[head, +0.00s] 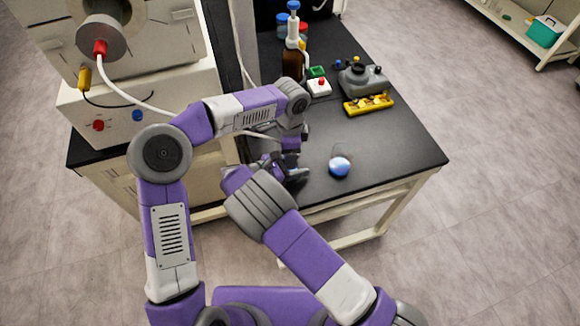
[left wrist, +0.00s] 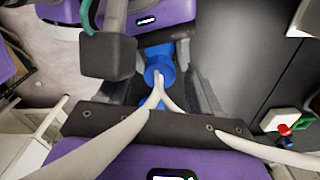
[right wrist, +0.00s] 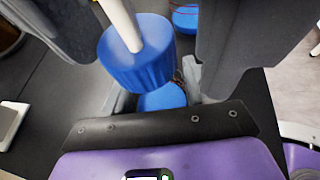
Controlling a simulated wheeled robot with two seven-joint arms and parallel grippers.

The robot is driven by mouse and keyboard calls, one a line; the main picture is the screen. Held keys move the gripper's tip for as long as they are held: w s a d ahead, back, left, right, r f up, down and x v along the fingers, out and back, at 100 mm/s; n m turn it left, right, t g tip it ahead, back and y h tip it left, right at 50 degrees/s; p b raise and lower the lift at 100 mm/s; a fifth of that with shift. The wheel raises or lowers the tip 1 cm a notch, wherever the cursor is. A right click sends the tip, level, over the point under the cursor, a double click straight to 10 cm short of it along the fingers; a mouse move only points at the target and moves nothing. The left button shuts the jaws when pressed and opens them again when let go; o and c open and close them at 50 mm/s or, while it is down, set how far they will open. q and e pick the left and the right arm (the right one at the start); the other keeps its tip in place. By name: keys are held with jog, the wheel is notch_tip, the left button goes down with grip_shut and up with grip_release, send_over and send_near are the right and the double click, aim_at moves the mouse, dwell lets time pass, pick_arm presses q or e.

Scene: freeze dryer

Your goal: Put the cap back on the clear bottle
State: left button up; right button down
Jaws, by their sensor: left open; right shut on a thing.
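My right gripper (head: 292,172) is over the front of the black table. A ribbed blue cap (right wrist: 136,55) with a white tube at its top shows between its fingers, and the gripper is shut on it. A second blue part (right wrist: 163,98) shows just below the cap. My left gripper (left wrist: 165,88) is open close by, with a blue part (left wrist: 158,62) and pale forked tubes between its fingers. In the head view the two grippers are close together and partly hidden by my arms. I cannot make out the clear bottle's body or whether the cap touches it.
A glossy blue round object (head: 340,166) lies on the table (head: 405,150), right of the grippers. A brown bottle (head: 292,62), a grey device (head: 362,79) and a yellow rack (head: 368,104) stand farther back. The freeze dryer (head: 135,100) with a white hose stands left. The right front table is clear.

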pick_arm(q)
notch_tip(320, 180, up, 12)
dwell(0.5)
pick_arm(e)
jog(key=shift+c, duration=1.3)
grip_release()
pick_arm(q)
jog(key=shift+r+p, duration=0.55)
pick_arm(e)
jog(key=v, duration=0.7)
jog(key=shift+s+a+r, duration=0.1)
jog(key=shift+a, duration=0.15)
